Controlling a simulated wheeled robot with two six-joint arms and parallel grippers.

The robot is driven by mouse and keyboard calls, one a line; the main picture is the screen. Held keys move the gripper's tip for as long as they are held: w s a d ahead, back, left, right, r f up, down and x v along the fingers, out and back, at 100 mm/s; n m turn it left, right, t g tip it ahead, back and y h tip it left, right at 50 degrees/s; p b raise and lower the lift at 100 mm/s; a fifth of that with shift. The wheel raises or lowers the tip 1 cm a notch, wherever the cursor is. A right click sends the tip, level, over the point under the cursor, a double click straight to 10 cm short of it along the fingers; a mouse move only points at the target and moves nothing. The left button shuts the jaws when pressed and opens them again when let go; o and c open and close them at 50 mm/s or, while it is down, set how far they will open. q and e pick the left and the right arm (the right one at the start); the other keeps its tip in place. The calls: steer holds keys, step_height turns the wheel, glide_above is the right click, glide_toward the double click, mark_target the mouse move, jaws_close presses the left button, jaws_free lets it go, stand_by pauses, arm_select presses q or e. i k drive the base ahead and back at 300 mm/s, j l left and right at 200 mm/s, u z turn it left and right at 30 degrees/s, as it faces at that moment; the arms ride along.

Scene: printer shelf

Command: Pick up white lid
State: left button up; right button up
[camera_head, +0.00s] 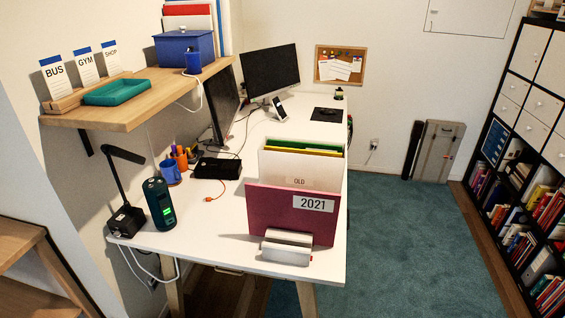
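I cannot pick out a white lid for certain in the head view. A pale grey-white rounded object (287,247) lies at the front right of the white desk (205,245), against the base of a maroon folder (270,207) marked 2021. What it is, I cannot tell. A white file box (303,167) labelled OLD stands behind the folder and holds green and yellow folders. Neither of my grippers shows in the view.
A dark green cylinder (159,203) and a black desk lamp (125,218) stand at the desk's left front. A wooden shelf (150,103) with a blue box (184,49) overhangs the desk's left. A bookcase (520,150) stands right. Green carpet (400,235) is clear.

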mark_target(323, 174)
steer(key=i+l+u, duration=0.3)
steer(key=l, duration=0.15)
steer(key=l+u, duration=0.25)
steer(key=l, duration=0.2)
steer(key=i+l+u, duration=0.1)
steer(key=l+u, duration=0.2)
steer(key=l, duration=0.2)
steer(key=l+u, duration=0.25)
steer(key=l, duration=0.25)
steer(key=l+u, duration=0.1)
steer(key=l, duration=2.05)
steer(key=u, duration=0.25)
steer(key=i+l+u, duration=0.2)
steer(key=l+u, duration=0.15)
steer(key=i+l+u, duration=0.1)
steer(key=l+u, duration=0.65)
steer(key=l, duration=0.15)
steer(key=i+l, duration=0.05)
